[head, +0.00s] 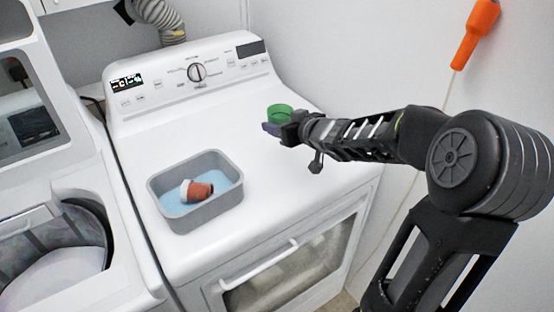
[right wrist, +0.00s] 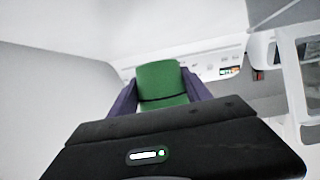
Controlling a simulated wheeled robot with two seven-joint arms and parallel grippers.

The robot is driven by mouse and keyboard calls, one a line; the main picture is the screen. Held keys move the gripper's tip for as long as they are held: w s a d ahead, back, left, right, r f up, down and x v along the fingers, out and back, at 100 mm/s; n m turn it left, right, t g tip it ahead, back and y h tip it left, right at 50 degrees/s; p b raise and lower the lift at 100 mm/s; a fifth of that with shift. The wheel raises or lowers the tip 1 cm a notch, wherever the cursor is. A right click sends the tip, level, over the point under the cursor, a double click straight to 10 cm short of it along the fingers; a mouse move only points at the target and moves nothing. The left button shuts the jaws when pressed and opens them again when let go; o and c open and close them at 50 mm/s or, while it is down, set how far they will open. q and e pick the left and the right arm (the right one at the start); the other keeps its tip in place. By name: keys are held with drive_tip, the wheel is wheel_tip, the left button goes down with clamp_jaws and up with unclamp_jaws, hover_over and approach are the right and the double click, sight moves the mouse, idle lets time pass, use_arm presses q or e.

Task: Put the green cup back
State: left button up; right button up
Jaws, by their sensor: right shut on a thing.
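The green cup (head: 279,113) is at the back right of the white dryer top (head: 200,133). My right gripper (head: 273,128) is shut on it, with the arm coming in from the right. In the right wrist view the green cup (right wrist: 162,85) sits between the two purple fingers of my right gripper (right wrist: 160,100). The head view does not clearly show whether the cup's base touches the dryer top. My left gripper is not in view.
A grey tub (head: 193,222) with a light blue bottom stands at the dryer's front left, and a terracotta-coloured cup (head: 197,190) lies tilted in it. An open washer (head: 62,225) stands left. The dryer's control panel (head: 190,75) rises behind. A wall is close on the right.

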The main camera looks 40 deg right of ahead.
drive_tip(key=b, duration=0.2)
hover_over(281, 161)
wheel_tip(281, 161, down, 6)
drive_tip(key=shift+w+r, duration=0.1)
drive_tip(key=shift+r, duration=0.05)
drive_tip(key=shift+f, duration=0.25)
drive_tip(key=shift+f, duration=1.9)
drive_tip(key=shift+f, duration=0.2)
drive_tip(key=o, duration=1.5)
drive_tip(key=shift+r, duration=0.1)
drive_tip(key=shift+c, duration=0.2)
drive_tip(key=shift+r, duration=0.1)
